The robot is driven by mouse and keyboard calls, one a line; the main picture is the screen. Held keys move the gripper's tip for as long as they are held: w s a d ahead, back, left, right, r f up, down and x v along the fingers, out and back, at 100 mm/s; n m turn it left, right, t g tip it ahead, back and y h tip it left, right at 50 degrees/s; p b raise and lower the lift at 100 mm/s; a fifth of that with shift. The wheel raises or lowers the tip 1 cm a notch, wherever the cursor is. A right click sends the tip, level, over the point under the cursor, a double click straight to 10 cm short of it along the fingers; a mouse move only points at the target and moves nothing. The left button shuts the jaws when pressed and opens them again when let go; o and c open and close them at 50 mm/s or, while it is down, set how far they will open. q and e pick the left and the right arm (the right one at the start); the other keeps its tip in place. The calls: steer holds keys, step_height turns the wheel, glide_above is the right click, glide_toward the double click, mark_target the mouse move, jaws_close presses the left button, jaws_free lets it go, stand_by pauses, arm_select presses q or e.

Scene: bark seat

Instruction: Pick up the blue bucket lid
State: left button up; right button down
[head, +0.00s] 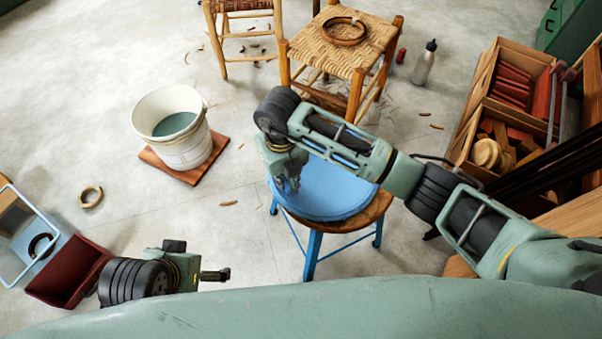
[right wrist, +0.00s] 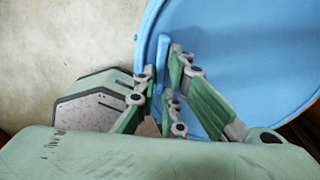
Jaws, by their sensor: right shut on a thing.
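The blue bucket lid (head: 335,192) is a round disc over a small wooden stool with blue legs (head: 372,216). My right gripper (head: 290,186) is at the lid's left side, pointing down. In the right wrist view, the lid (right wrist: 235,45) fills the upper right, and my right gripper (right wrist: 168,75) is shut on a blue upright part of it. Whether the lid touches the stool seat is unclear. My left gripper (head: 216,275) is at the lower left, away from the lid, and its finger gap cannot be made out.
A white bucket (head: 186,153) with grey-blue contents stands on a wooden board (head: 212,158) to the left. A woven chair (head: 322,47) with a ring on it and a bottle (head: 424,64) are behind. Wooden crates (head: 464,135) are on the right, a dark red bin (head: 70,272) lower left.

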steer(key=shift+r, duration=0.35)
steer(key=r+p, duration=0.1)
steer(key=r, duration=0.3)
steer(key=shift+a, duration=0.2)
arm_select(q)
steer(key=x, duration=0.6)
steer(key=shift+s+f+p, duration=0.2)
steer(key=shift+f+p, duration=0.2)
steer(key=shift+p, duration=0.05)
arm_select(e)
steer(key=s+a+r, duration=0.2)
steer(key=a+r, duration=0.4)
steer(key=a, duration=0.5)
steer(key=shift+s, duration=0.3)
arm_select(q)
steer(key=shift+d, duration=0.1)
arm_select(e)
steer(key=shift+d+r, duration=0.1)
